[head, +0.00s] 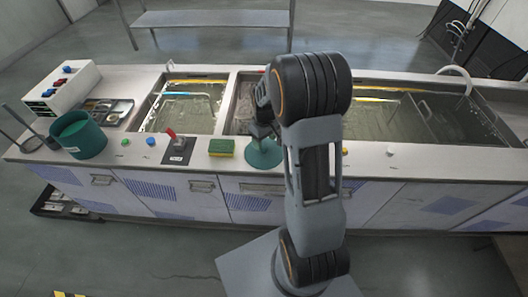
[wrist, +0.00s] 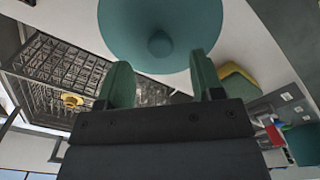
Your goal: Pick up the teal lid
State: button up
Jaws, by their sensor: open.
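The teal lid (head: 264,155) is a shallow round dome. It lies on the bench's front rim, just right of the yellow-and-green sponge. In the wrist view the lid (wrist: 135,25) fills the top, with its round knob (wrist: 160,43) facing me. My gripper (wrist: 160,62) is open and empty, its two green fingers apart. The knob shows between and slightly beyond the fingertips; I cannot tell the exact gap. In the head view my gripper (head: 263,132) is above the lid and partly hidden by my arm.
The sponge (head: 221,147) and a red-handled switch (head: 178,146) are left of the lid. A teal pot (head: 79,137) stands farther left. Water-filled tanks (head: 185,106) lie behind the rim. A wire basket (wrist: 62,70) shows in the wrist view.

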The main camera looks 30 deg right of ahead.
aim_at(264, 147)
jog(key=shift+f+p, duration=0.5)
jog(key=shift+f, duration=2)
jog(key=c, duration=1)
